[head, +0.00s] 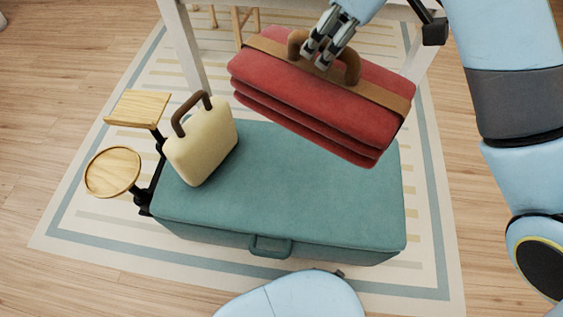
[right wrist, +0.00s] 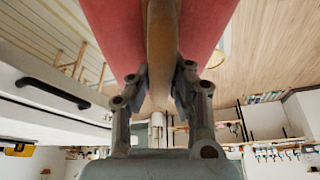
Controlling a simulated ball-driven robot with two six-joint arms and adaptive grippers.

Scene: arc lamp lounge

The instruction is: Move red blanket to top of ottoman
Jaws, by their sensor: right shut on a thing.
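The folded red blanket (head: 310,98) has a brown strap and a brown handle. My right gripper (head: 326,52) is shut on its handle and holds it above the far right part of the ottoman (head: 290,185). In the right wrist view the fingers (right wrist: 163,85) close around the brown handle, with the red blanket (right wrist: 112,35) on both sides. The ottoman is teal, with a flat top and a front loop handle. The blanket appears raised and tilted, and hides part of the ottoman's far edge. My left gripper is not in view.
A cream bag-like object (head: 201,145) with a brown handle stands on the ottoman's left end. Two small wooden trays, one square (head: 137,108) and one round (head: 112,171), stick out at the left. A white table (head: 185,45) stands behind. The ottoman's middle and right top are clear.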

